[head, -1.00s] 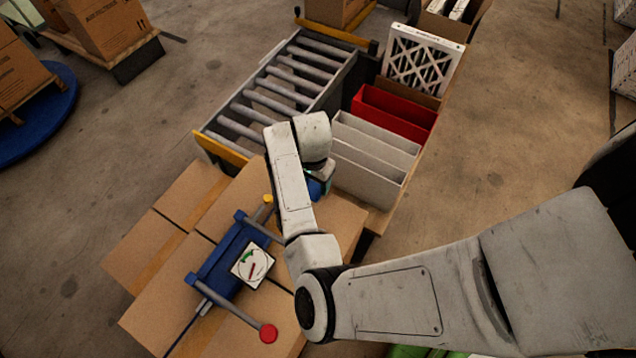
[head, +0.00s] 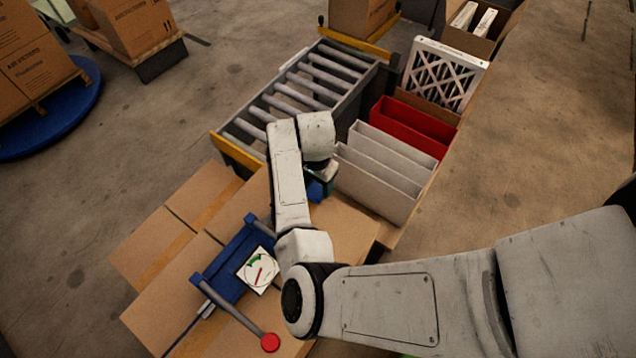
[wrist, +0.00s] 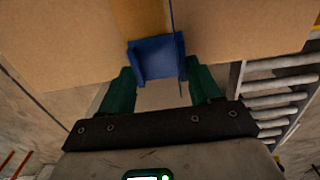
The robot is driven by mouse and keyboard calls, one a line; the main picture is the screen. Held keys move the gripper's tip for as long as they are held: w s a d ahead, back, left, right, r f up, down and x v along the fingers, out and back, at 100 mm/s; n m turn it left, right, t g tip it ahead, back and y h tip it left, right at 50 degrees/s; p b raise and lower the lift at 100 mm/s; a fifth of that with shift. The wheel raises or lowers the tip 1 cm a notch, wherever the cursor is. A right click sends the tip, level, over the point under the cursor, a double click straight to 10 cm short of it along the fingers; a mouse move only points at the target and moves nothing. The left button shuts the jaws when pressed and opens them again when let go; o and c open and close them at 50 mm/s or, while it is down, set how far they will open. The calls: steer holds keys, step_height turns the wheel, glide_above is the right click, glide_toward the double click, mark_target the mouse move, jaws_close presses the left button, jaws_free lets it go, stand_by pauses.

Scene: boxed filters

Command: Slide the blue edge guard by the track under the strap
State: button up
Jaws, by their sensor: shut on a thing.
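The blue edge guard (wrist: 158,58) sits between the two green fingertips of my gripper (wrist: 160,84) in the wrist view. My gripper is shut on it, at the edge of the cardboard boxes. A thin dark strap (wrist: 172,14) runs over the box to the guard's right part; I cannot tell whether it passes over or under the guard. In the head view a bit of the guard (head: 317,190) shows beside my wrist, mostly hidden by my arm. The blue strap tensioner (head: 232,262), with a dial and a red-knobbed lever, lies on the boxes.
A roller track (head: 300,90) with yellow end bars lies just beyond the boxes. White bins (head: 375,180), a red bin (head: 420,118) and a framed filter (head: 445,75) stand to its right. Open floor lies at the left.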

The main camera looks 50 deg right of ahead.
steer(key=shift+w, duration=0.1)
steer(key=shift+w+a+b, duration=0.1)
steer(key=shift+w+b, duration=0.45)
steer(key=shift+w, duration=0.35)
steer(key=o, duration=1.1)
steer(key=shift+o, duration=0.2)
steer(key=shift+r, duration=0.1)
step_height(320, 180, up, 11)
steer(key=shift+f, duration=0.2)
